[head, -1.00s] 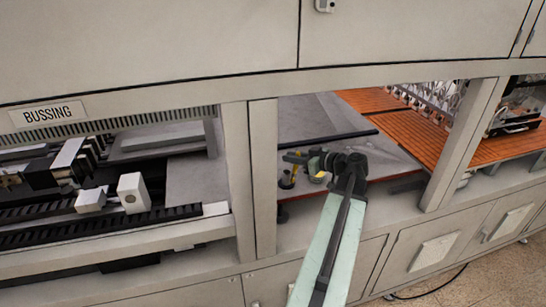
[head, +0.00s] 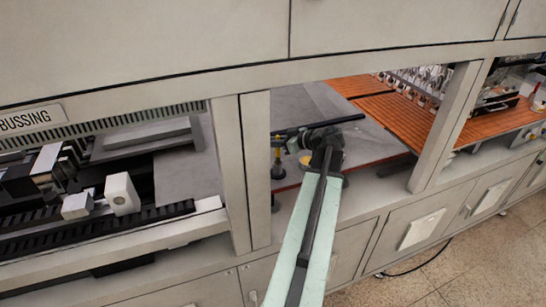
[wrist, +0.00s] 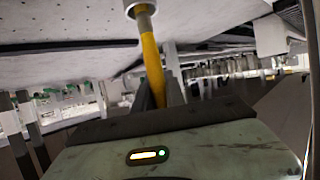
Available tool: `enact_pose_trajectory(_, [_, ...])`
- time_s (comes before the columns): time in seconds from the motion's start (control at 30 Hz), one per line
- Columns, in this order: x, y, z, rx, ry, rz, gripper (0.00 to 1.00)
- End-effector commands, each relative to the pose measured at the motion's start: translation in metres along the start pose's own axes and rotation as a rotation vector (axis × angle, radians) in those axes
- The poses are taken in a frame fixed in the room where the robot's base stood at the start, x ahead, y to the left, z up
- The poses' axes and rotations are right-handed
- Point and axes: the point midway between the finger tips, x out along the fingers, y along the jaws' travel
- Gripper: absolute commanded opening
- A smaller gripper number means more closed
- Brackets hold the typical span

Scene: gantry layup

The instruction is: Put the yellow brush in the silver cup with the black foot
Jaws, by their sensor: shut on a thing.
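My gripper (wrist: 160,98) is shut on the yellow brush (wrist: 152,62) in the wrist view. Its yellow handle runs from between the fingers to a silver, ring-like part (wrist: 141,10) at the top edge. I cannot tell whether that part is the brush's own collar or the cup. In the head view my gripper (head: 298,140) is over the front of the grey bench bay, and a small bit of yellow (head: 277,153) shows at its left. A small dark round base (head: 278,172) stands just below that yellow; the cup's silver body is not clear.
A round yellowish item (head: 307,160) lies on the grey bench top (head: 365,142) close to my gripper. A grey post (head: 256,165) stands left of the bay. Orange slatted panels (head: 420,115) lie at the back right. The overhead cabinet (head: 150,50) limits height.

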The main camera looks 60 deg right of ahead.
Motion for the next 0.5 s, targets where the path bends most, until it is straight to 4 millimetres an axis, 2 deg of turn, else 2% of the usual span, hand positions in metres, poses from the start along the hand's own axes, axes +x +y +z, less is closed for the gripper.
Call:
enact_pose_trajectory(0.27, [0.015,-0.001,0.035,0.000,0.000,-0.001,0.00])
enact_pose_trajectory(0.5, [0.014,-0.001,0.032,-0.001,0.000,-0.002,0.00])
